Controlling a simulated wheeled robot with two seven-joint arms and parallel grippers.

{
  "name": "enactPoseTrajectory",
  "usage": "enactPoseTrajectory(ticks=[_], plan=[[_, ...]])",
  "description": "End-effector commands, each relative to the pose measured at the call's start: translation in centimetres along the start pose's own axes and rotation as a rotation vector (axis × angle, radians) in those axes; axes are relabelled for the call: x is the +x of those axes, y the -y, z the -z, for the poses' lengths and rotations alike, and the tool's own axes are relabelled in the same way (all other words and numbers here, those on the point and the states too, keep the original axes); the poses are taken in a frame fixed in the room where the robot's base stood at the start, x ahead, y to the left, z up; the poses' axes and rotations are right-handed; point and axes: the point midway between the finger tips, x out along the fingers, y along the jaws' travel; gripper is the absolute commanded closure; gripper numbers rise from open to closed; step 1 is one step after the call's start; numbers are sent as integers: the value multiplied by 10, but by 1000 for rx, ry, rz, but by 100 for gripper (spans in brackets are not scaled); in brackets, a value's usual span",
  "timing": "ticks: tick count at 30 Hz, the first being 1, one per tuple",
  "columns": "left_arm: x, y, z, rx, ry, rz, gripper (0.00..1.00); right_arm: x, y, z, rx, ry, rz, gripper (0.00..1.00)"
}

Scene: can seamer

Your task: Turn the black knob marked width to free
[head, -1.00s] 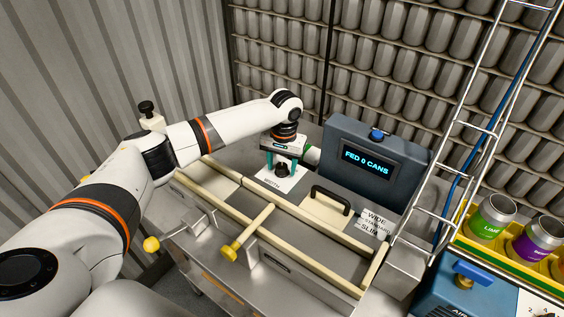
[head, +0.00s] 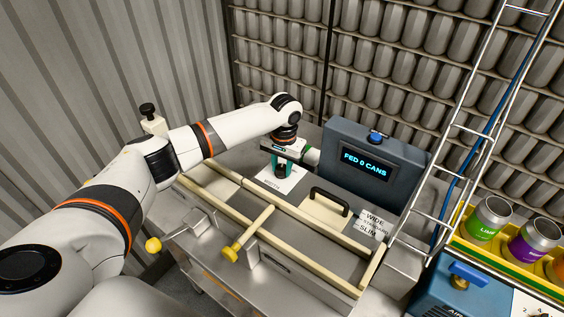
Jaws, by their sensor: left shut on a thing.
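The black width knob (head: 281,172) stands on a white plate (head: 272,184) marked "WIDTH" on the machine top, in the middle of the head view. My left gripper (head: 281,168) points down over it, its teal fingers closed around the knob's sides. The fingers and wrist hide much of the knob, and I cannot read its pointer setting. My right gripper is not in view.
Cream guide rails (head: 247,235) with yellow knobs lie in front. A dark display box (head: 371,165) reading "FED 0 CANS" stands to the right of the gripper. A black handle (head: 330,199) and a wire chute (head: 470,130) are further right.

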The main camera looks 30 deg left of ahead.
Motion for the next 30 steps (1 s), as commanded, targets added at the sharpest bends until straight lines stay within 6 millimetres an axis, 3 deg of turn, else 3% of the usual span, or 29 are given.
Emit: enactPoseTrajectory(ticks=[12,30], plan=[[-5,0,0,373,15,0,91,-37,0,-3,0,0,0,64],[-3,-1,-1,828,37,-1,91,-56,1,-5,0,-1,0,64]])
